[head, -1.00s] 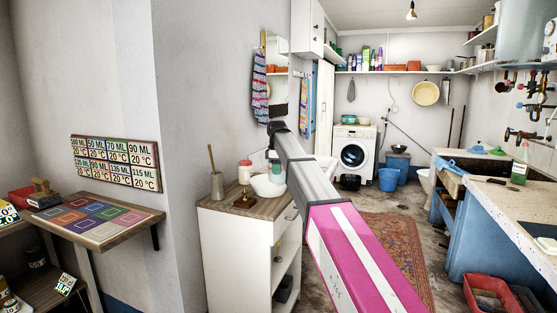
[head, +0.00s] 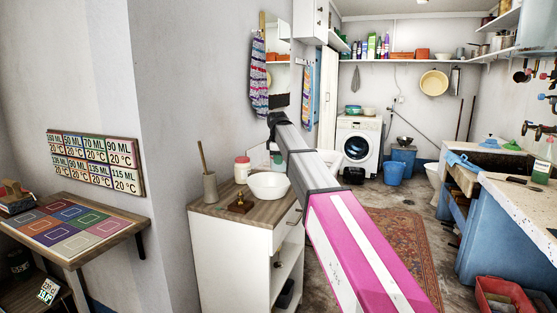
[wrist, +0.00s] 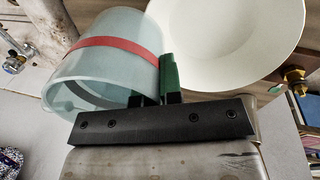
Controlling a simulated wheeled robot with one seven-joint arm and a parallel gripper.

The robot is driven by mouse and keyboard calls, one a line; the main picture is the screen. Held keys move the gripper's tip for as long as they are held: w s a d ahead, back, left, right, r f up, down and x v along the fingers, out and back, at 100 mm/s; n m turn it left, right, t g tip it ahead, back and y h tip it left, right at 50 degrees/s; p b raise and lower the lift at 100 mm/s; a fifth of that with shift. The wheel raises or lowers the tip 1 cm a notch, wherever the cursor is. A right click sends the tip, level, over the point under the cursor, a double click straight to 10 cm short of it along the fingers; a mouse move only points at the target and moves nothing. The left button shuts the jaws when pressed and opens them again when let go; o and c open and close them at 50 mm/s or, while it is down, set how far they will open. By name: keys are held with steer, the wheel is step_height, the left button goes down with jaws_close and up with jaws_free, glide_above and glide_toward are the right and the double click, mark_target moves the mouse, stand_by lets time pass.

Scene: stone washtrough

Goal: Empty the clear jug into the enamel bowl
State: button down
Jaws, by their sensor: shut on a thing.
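The clear jug (wrist: 105,62), pale and see-through with a red band, fills the left of the wrist view. My gripper (wrist: 168,72) has green fingers and is shut on the jug at its side. The white enamel bowl (wrist: 225,40) is just right of the jug in that view. In the head view the bowl (head: 268,187) stands on the wooden top of a white cabinet. There my gripper (head: 278,161) is behind the bowl's far rim, and the jug is faint against the wall. I cannot tell how much is in the jug.
On the cabinet top (head: 222,207) stand a brush holder (head: 210,187), a red-lidded jar (head: 242,170) and a small brass object (head: 240,204), close to the bowl. A shelf with coloured squares (head: 75,230) is at the left. A rug (head: 395,245) lies on the floor at right.

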steer(key=shift+t, duration=0.6)
steer(key=shift+s+f, duration=0.1)
steer(key=shift+s+f+t, duration=0.1)
steer(key=shift+f+t, duration=0.05)
steer(key=shift+t, duration=1.05)
steer(key=shift+f, duration=0.1)
steer(key=shift+f+t+h, duration=0.15)
steer(key=shift+t+h, duration=0.15)
steer(key=shift+t, duration=0.3)
